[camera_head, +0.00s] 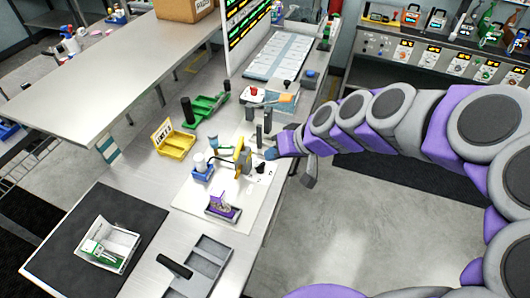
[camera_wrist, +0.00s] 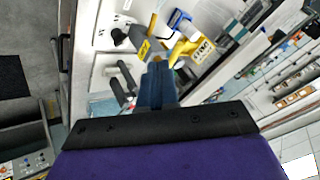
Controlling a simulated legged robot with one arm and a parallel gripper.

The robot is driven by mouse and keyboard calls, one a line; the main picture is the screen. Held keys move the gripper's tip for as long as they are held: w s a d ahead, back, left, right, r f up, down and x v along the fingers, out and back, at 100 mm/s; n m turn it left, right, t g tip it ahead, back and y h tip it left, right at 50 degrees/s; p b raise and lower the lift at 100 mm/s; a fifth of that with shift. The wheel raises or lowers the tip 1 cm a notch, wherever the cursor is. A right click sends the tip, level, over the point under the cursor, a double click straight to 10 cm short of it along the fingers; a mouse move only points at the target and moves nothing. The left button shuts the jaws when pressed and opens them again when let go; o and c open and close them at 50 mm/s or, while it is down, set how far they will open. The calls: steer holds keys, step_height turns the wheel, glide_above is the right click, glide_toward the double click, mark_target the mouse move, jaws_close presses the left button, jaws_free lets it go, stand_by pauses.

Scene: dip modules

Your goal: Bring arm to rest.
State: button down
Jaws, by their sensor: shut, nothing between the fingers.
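My arm, purple and grey, reaches in from the right in the head view. My gripper (camera_head: 271,153) is at the right edge of the workbench (camera_head: 217,119), beside a yellow fixture (camera_head: 242,157). In the wrist view my gripper (camera_wrist: 158,62) shows its blue-grey fingers together with nothing between them. The yellow fixture (camera_wrist: 150,35) lies beyond the fingertips there. I cannot tell exactly how high the fingers are above the bench.
A yellow bin (camera_head: 175,142), a blue holder (camera_head: 202,172) and a purple-and-white item in a tray (camera_head: 222,207) stand left of my gripper. A grey tray (camera_head: 205,265) is at the front. The floor (camera_head: 330,215) right of the bench is clear.

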steer(key=s+d+m+g+h, duration=0.1)
steer(key=s+d+g+h, duration=0.2)
steer(key=s, duration=1)
steer(key=s+d+m+g+h, duration=0.1)
steer(key=s+d+g+h, duration=0.2)
steer(key=s+d, duration=0.4)
steer(key=shift+s+f+m+h, duration=0.15)
steer(key=shift+s+m+h, duration=0.15)
steer(key=shift+s, duration=3.15)
steer(key=shift+a, duration=0.4)
steer(key=shift+d, duration=0.1)
